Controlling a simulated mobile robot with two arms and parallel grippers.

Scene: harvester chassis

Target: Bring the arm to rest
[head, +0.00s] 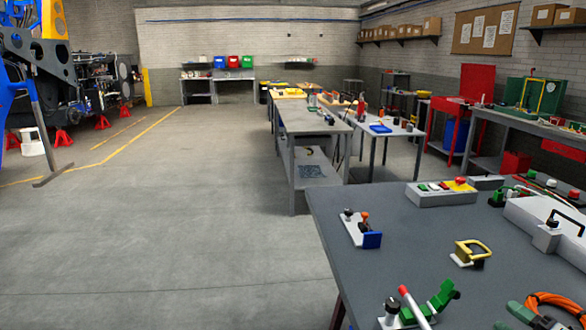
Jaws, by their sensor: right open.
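Neither of my arms can be made out in the head view, and I see no gripper fingers. The grey workbench (350,240) stands close in front at the lower right, with no gripper seen over it. On it are a green toggle clamp with a red-tipped lever (430,303), a yellow handle on a light base (471,252), and a small fixture with a blue block (362,232). A grey control box with coloured buttons (441,192) sits at its back edge.
An orange cable (556,300) and a white case with a black handle (545,222) occupy the bench's right side. More benches (310,125) run behind. A blue frame (18,60) and machinery stand at the left. The floor (170,220) between is clear.

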